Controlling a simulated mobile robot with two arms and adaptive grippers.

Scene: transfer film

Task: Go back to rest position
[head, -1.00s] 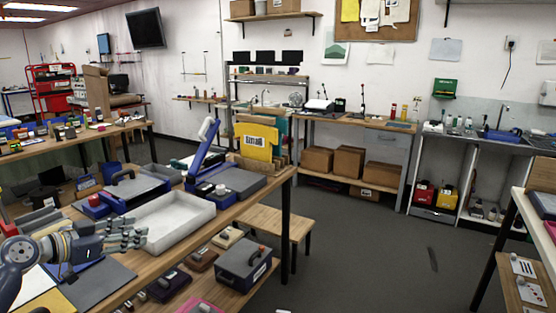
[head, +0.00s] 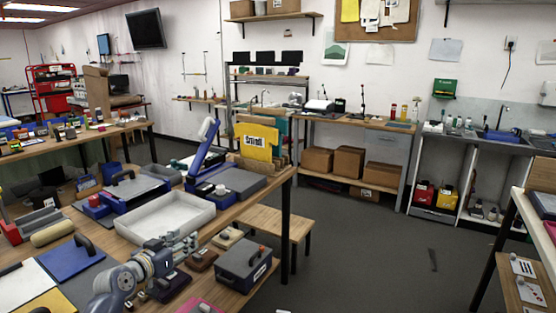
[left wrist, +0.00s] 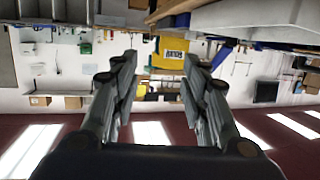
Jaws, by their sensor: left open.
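The picture there is upside down, with ceiling lights at the bottom. A yellow sheet with a dark printed label (head: 257,141) stands upright in a rack at the bench's far end. It also shows beyond the fingers in the left wrist view (left wrist: 169,55). My right gripper is not in view.
An empty pale tray (head: 165,219) lies on the bench behind my left gripper. A blue screen-printing press (head: 203,152) is beyond it. A wooden stool (head: 262,221) is near.

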